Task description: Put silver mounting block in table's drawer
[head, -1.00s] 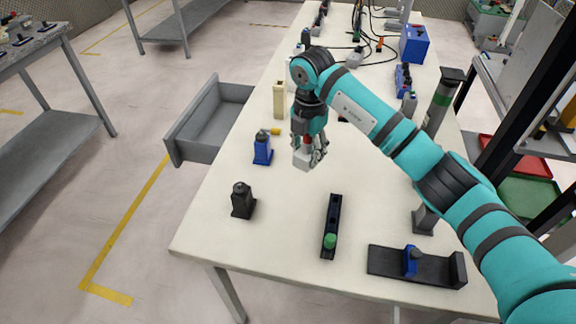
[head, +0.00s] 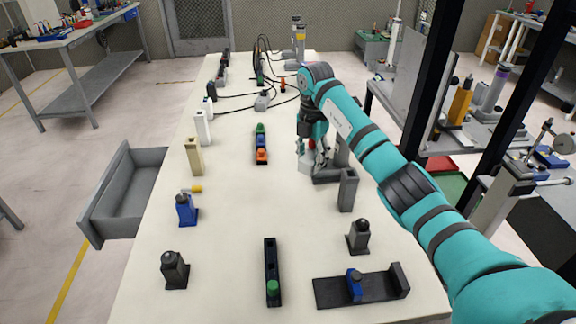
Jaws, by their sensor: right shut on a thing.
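My right gripper (head: 314,164) is shut on a pale silver block (head: 306,165), which I take to be the silver mounting block. The fingers and a dark grey L-shaped part nearby hide some of it. Gripper and block are over the right half of the white table (head: 225,235); I cannot tell how high the block is above the top. The table's grey drawer (head: 127,192) stands pulled open off the left edge, and its visible inside looks empty. My left gripper is not in view.
A beige block (head: 194,157), a blue block (head: 186,211) and a dark block (head: 174,270) stand along the left edge by the drawer. A black rack with coloured pieces (head: 261,145) lies mid-table. The dark L-shaped part (head: 347,190) stands beside the gripper. Cables lie at the back.

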